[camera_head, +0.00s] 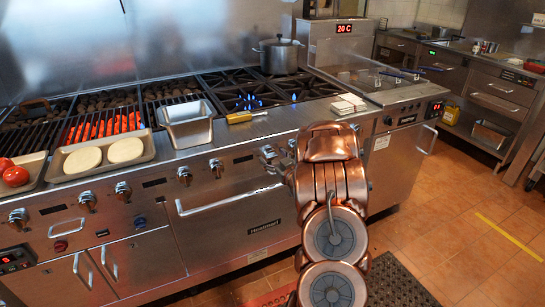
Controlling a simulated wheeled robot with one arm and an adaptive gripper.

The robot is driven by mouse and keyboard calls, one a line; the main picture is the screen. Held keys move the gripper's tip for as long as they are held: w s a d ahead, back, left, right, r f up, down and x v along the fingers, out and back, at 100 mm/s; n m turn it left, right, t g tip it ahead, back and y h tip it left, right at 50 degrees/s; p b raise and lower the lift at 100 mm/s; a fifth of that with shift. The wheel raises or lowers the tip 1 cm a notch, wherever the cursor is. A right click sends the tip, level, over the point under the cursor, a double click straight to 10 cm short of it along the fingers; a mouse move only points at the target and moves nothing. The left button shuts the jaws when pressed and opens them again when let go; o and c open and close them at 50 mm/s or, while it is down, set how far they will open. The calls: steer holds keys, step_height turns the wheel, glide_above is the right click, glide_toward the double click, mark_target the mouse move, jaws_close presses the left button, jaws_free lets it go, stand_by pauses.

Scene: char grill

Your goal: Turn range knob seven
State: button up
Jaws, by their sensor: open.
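A row of silver range knobs runs along the front panel of the range (235,210). Clear ones are at the far left (18,218), left (88,201), and middle (216,168). My copper arm stands in front of the panel's right part and hides some of it.
An oven handle (228,200) juts out below the knobs. A pot (278,56) stands behind.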

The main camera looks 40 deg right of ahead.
steer(key=shift+w+d, duration=0.1)
steer(key=shift+w, duration=0.15)
steer(key=shift+c, duration=0.4)
steer(key=c, duration=1.1)
steer(key=shift+o, duration=0.2)
